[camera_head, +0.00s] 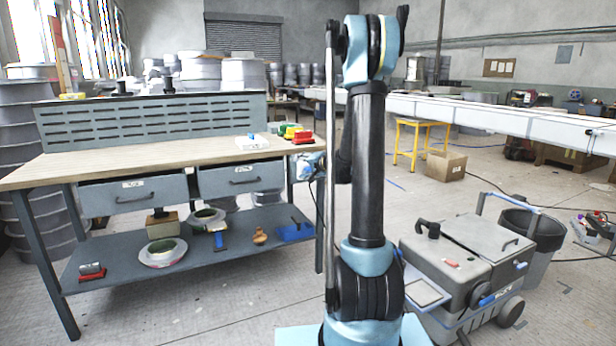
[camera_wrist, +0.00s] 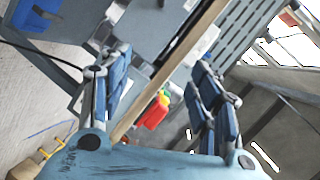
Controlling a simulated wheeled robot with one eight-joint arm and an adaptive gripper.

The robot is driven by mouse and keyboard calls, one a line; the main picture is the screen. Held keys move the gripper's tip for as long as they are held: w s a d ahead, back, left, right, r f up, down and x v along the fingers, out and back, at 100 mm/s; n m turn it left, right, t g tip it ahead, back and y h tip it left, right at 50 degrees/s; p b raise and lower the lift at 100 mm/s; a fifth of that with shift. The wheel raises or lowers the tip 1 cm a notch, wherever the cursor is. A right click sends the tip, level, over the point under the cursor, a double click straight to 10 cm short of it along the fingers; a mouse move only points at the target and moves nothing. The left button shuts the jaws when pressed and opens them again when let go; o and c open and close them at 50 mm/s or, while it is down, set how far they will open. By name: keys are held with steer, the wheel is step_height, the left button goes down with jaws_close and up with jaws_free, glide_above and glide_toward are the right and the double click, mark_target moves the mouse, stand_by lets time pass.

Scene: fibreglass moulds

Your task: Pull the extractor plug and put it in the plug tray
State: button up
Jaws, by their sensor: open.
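My gripper (camera_wrist: 160,95) is open, with nothing visible held between its fingers. In the head view it shows small and light blue at the right end of the workbench (camera_head: 150,150), partly behind my arm. A dark cable hangs there, and in the wrist view it runs in from the left towards one finger. I cannot make out the plug itself; the finger or bench end may hide it. The grey wheeled extractor (camera_head: 470,255) stands at the right. A shallow blue tray (camera_head: 295,232) lies on the lower shelf; I cannot tell whether it is the plug tray.
Red, yellow and green items (camera_head: 296,133) sit on the bench's right end and show between my fingers (camera_wrist: 155,110). The lower shelf (camera_head: 120,262) holds several parts. A cardboard box (camera_head: 446,166) and a dark bin (camera_head: 530,240) stand right. Floor before the bench is clear.

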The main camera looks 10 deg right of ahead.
steer(key=w+d+f+m+t+h, duration=0.1)
steer(key=w+d+f+m+t, duration=0.1)
steer(key=w, duration=0.5)
steer(key=w+d+f+m+t+h, duration=0.1)
steer(key=w+d+f+m+t, duration=0.2)
steer(key=w+d+f+m, duration=0.2)
step_height(320, 180, down, 4)
steer(key=shift+w+d, duration=1.2)
steer(key=shift+x, duration=4.5)
steer(key=shift+r, duration=0.1)
jaws_close()
steer(key=shift+s+d, duration=0.1)
